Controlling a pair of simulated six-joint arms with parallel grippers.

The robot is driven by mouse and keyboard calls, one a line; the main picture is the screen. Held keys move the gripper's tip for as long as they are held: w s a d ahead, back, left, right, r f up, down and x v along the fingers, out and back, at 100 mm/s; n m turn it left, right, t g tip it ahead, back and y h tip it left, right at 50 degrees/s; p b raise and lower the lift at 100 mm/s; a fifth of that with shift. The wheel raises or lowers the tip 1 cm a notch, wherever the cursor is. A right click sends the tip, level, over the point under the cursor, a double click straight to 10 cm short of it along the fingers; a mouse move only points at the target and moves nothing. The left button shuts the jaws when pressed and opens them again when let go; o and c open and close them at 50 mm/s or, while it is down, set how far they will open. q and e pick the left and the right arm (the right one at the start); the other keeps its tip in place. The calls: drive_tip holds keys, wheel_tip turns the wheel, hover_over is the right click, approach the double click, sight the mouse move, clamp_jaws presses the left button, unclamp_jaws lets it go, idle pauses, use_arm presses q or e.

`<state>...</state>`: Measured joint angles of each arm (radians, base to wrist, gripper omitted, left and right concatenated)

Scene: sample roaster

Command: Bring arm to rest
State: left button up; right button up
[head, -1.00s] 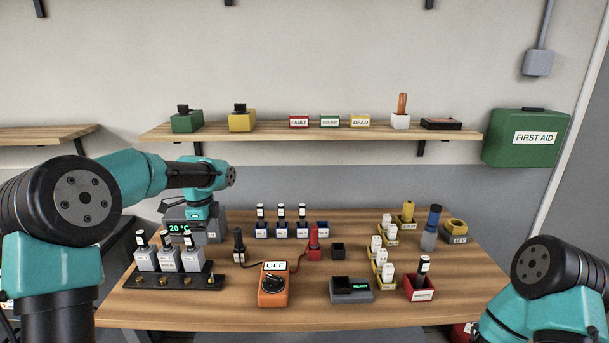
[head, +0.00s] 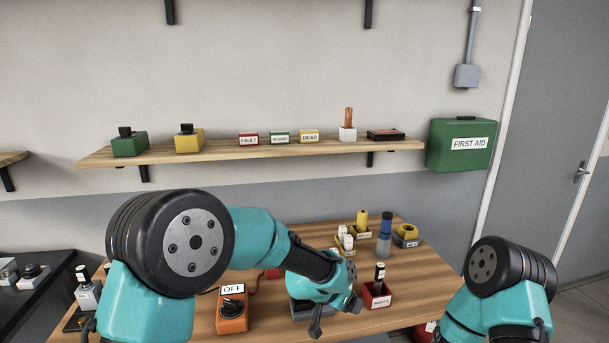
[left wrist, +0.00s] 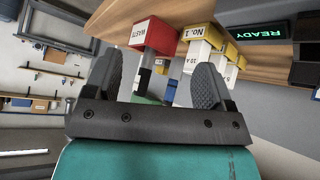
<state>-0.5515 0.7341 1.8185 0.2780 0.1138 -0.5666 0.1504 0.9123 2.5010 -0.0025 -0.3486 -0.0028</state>
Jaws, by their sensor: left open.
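My left gripper (left wrist: 160,82) is open in the left wrist view, with its two dark fingers apart and nothing held between them. In the head view, my left arm reaches across the front of the table, and its wrist end covers part of the grey tester (head: 300,309). The red waste box (head: 377,297) is just right of that wrist; it also shows beyond the fingers in the left wrist view (left wrist: 161,37). My right arm stands at the lower right of the head view, and its gripper is out of the picture.
A wooden shelf (head: 250,153) runs above. Bare tabletop lies at the right.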

use_arm(q)
drive_tip(key=s+d+f+n+t, duration=0.2)
drive_tip(key=s+d+f+n, duration=0.25)
drive_tip(key=s+d, duration=0.35)
drive_tip(key=s+a+f+n+g+y, duration=0.1)
drive_tip(key=s+a+f+g+y, duration=0.1)
drive_tip(key=a+f, duration=0.9)
drive_tip(key=s+a+f+n+g+y, duration=0.15)
drive_tip(key=a+f, duration=0.45)
drive_tip(key=a, duration=0.8)
drive_tip(key=s+a+f+n+g, duration=0.1)
drive_tip(key=s+a+f+n, duration=0.1)
drive_tip(key=s+a, duration=0.5)
drive_tip(key=s+a+f+n+g, duration=0.1)
drive_tip(key=s+a+f, duration=0.4)
drive_tip(key=a, duration=0.5)
drive_tip(key=shift+s+f+n, duration=0.15)
drive_tip(key=shift+s+n, duration=0.45)
drive_tip(key=shift+s, duration=0.55)
